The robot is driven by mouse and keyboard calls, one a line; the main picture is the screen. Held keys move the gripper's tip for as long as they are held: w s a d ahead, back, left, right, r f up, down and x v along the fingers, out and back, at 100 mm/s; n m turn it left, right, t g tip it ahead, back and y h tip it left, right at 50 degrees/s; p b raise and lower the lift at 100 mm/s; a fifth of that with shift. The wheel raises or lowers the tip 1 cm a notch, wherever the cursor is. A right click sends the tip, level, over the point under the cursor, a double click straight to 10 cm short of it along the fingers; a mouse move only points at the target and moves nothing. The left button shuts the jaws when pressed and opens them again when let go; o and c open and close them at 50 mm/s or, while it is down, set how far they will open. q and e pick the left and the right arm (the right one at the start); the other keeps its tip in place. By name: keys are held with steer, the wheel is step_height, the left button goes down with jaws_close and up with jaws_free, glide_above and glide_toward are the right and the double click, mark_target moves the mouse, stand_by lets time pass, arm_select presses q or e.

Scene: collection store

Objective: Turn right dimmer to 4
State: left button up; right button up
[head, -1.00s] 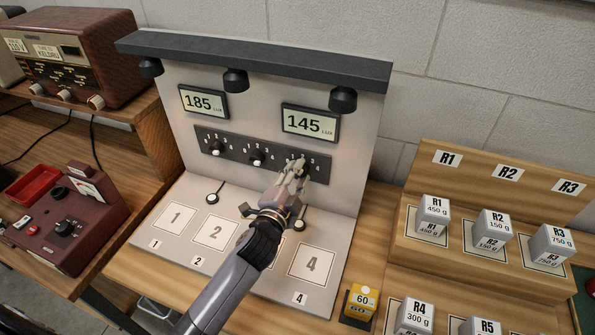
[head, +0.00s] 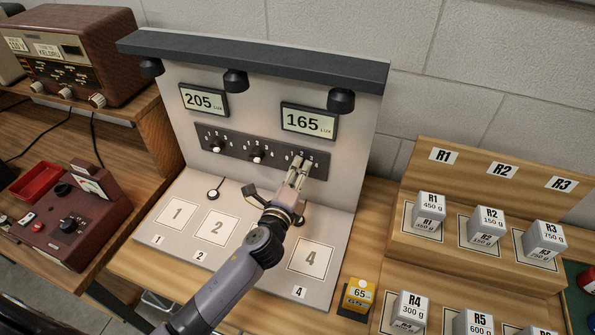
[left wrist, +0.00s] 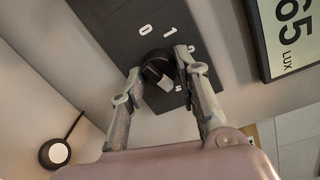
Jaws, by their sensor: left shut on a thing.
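The black dimmer panel (head: 233,149) runs across the upright light-grey board, with three dials. The left dial (head: 216,144) and middle dial (head: 257,153) stand free. My left gripper (head: 300,166) is at the right dial, hiding it in the head view. In the left wrist view, the fingers of my gripper (left wrist: 158,72) are shut on the sides of the right dimmer's black knob (left wrist: 155,65). The knob has a pale patch on it; the digits 0 and 1 show beside it, others are partly hidden. Its exact setting cannot be read. My right gripper is out of view.
Lux displays read 205 (head: 203,99) and 165 (head: 309,119). Lamps hang from the dark top ledge (head: 250,62). A yellow device (head: 358,296) reads 65. Labelled weights stand on a wooden rack (head: 420,180) at right. A maroon device (head: 75,225) stands at left.

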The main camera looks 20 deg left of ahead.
arm_select(q)
steer(key=shift+m, duration=0.5)
steer(key=o, duration=1.2)
steer(key=shift+c, duration=0.2)
steer(key=s, duration=1.2)
steer(key=shift+r, duration=0.35)
